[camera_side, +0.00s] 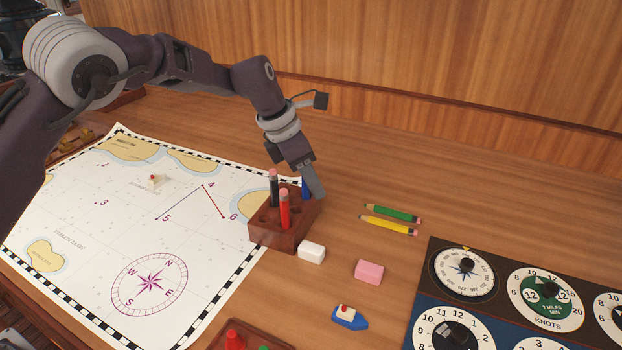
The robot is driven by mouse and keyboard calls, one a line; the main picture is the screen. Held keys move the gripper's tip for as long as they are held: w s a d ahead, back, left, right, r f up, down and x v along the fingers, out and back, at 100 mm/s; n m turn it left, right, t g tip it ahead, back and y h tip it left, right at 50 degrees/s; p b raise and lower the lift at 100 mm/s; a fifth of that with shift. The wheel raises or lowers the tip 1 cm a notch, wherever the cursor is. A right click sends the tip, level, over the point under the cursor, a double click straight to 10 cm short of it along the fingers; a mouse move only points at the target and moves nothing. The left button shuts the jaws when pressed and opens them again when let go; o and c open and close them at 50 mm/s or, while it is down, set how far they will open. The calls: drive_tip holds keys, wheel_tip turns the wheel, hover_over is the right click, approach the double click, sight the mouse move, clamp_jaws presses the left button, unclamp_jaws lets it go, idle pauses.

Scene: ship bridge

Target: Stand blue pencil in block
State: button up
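A wooden block (274,237) with holes in its top stands at the right edge of the chart. A black pencil (274,188) and a red pencil (284,209) stand upright in it. A blue pencil (305,189) shows as a short upright length at the block's back right corner, right beside my gripper's finger. My gripper (314,186) points down over that corner and hides the pencil's upper part. I cannot tell whether its fingers grip the pencil, or whether the pencil's lower end is in a hole.
A green pencil (391,213) and a yellow pencil (388,225) lie to the right. A white eraser (311,252), a pink eraser (369,271) and a toy boat (350,318) lie in front. A dial panel (420,290) fills the lower right. The table behind the pencils is clear.

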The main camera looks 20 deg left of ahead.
drive_tip(key=s+a+r+m, duration=0.3)
drive_tip(key=s+r, duration=0.2)
drive_tip(key=r, duration=0.2)
drive_tip(key=s+a+r+m, duration=0.2)
drive_tip(key=s+a+r, duration=0.2)
drive_tip(key=r, duration=0.3)
drive_tip(key=s+a+r+m+t, duration=0.1)
drive_tip(key=s+a+r+m, duration=0.1)
drive_tip(key=s+m, duration=0.35)
drive_tip(key=s+a+r+m, duration=0.2)
drive_tip(key=s+m, duration=0.1)
drive_tip(key=s, duration=0.5)
drive_tip(key=s+a+f+m+y, duration=0.1)
drive_tip(key=s+a+f+m, duration=0.1)
drive_tip(key=s+m, duration=0.4)
drive_tip(key=s+a+f+m+t+y, duration=0.1)
drive_tip(key=s+a+f+m+y, duration=0.1)
drive_tip(key=s+m, duration=0.5)
drive_tip(key=s+f, duration=0.1)
drive_tip(key=s, duration=0.3)
drive_tip(key=shift+s+a, duration=0.15)
drive_tip(key=shift+a, duration=0.15)
